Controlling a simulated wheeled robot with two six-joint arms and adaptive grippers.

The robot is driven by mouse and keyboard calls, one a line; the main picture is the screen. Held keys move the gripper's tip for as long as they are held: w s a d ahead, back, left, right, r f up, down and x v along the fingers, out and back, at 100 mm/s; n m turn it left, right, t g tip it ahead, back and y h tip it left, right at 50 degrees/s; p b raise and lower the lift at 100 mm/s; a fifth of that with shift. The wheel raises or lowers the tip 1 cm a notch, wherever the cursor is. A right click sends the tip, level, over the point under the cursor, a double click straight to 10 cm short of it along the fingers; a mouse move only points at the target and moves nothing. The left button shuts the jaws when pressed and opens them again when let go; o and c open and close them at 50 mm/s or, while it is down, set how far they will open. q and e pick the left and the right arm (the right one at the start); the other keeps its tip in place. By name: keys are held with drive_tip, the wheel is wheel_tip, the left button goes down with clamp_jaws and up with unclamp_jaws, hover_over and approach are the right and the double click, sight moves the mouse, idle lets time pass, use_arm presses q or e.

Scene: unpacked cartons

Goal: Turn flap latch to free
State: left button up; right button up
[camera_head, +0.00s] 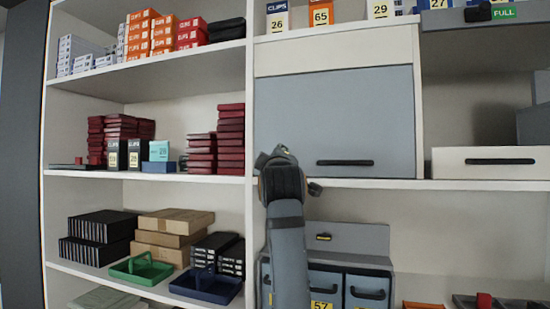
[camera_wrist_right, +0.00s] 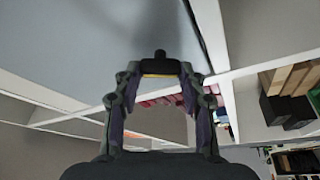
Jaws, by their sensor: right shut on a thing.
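A grey-blue flap (camera_head: 335,110) closes the upper middle compartment, with a black bar handle (camera_head: 345,162) near its lower edge. My right gripper (camera_head: 275,160) is at the flap's lower left corner, and my arm hides that corner. In the right wrist view, the right gripper (camera_wrist_right: 160,75) is shut on a dark latch (camera_wrist_right: 160,67) with a yellow strip, at the edge of the grey flap (camera_wrist_right: 110,40). The latch is hidden in the head view, and I cannot tell which way it is turned. My left gripper is not in view.
Left shelves hold boxes, dark red stacks (camera_head: 230,140), and green (camera_head: 141,269) and blue (camera_head: 206,286) trays. Below the flap stand grey-blue bins (camera_head: 368,290). A white drawer (camera_head: 480,163) sits to the right. The shelf board (camera_head: 380,184) runs just under the flap.

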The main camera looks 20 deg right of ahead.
drive_tip(key=shift+r+n+g+y+p, duration=0.1)
drive_tip(key=shift+n+g+y+p, duration=0.25)
drive_tip(key=shift+n, duration=1.15)
drive_tip(key=shift+r+n+g+y+p, duration=0.15)
drive_tip(key=shift+n+g+p, duration=0.4)
drive_tip(key=shift+n, duration=0.95)
drive_tip(key=shift+f, duration=0.15)
drive_tip(key=o, duration=1.1)
drive_tip(key=shift+o, duration=0.2)
